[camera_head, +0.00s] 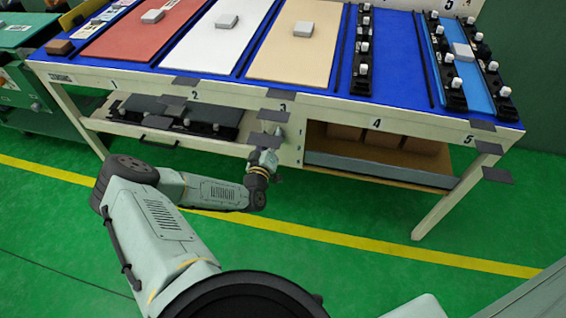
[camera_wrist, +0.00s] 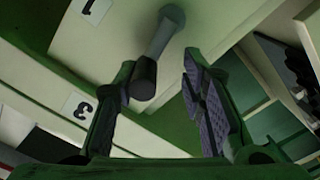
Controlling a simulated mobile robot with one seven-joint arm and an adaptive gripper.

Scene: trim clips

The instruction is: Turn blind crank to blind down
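The crank shows in the wrist view as a grey arm (camera_wrist: 166,34) with a black handle (camera_wrist: 143,78), fixed to a pale panel. My gripper (camera_wrist: 158,68) is open. The black handle lies between its fingers, close to the left one; I cannot tell whether they touch. In the head view my gripper (camera_head: 264,160) is below the table's front edge, beside the pale panel between the two lower bays. The crank is too small or hidden there to make out. I cannot pick out the blind for certain in either view.
The workbench (camera_head: 230,85) has a blue top with coloured panels and black clip rails. A lower shelf (camera_head: 160,130) holds dark parts on the left; an open bay (camera_head: 385,170) holds brown boxes on the right. Small dark plates (camera_head: 273,115) stand near the gripper. Green floor is clear in front.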

